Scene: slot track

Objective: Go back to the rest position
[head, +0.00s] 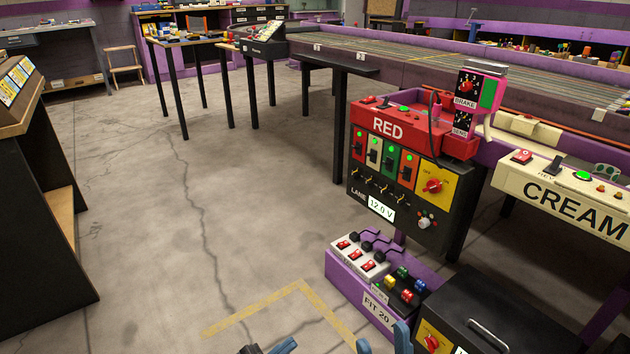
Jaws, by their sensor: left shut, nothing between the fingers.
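My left gripper (280,346) shows only at the bottom edge, left of centre, over the bare floor. It is shut and holds nothing. My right gripper (383,343) is at the bottom edge, right of centre, in front of the purple box marked FIT 20. Its two blue fingertips stand apart, and I see nothing between them. Most of both grippers and both arms is cut off below the frame.
The red RED control station (411,135) and the cream CREAM station (560,197) hang along the track table (400,68) at the right. The purple FIT 20 box (349,284) and a black case (520,330) are close by. A dark cabinet (30,180) stands left. Open floor (200,200) lies between.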

